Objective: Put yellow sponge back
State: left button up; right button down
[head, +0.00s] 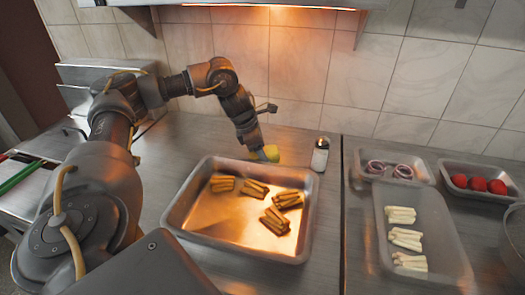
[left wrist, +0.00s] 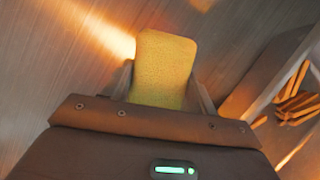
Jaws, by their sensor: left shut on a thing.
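The yellow sponge (head: 271,153) is in my left gripper (head: 262,153), behind the back right part of the metal fry tray. In the left wrist view the sponge (left wrist: 162,68) stands out between the two fingers of my left gripper (left wrist: 160,85), which is shut on it. The steel counter shows beyond the sponge; I cannot tell whether the sponge touches it. My right gripper is not in view.
The metal tray (head: 190,232) with several bundles of fries is just in front of the left gripper. A salt shaker (head: 320,154) stands close to its right. Trays of onion rings (head: 385,155), red tomatoes (head: 478,183) and pale sticks (head: 440,235) are at the right. Tiled wall behind.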

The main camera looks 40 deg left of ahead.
pick_arm(q)
jog(key=o, duration=0.9)
jog(key=shift+f, duration=0.1)
jog(key=shift+o, duration=0.7)
jog(key=v, duration=0.8)
jog(key=shift+w, duration=0.1)
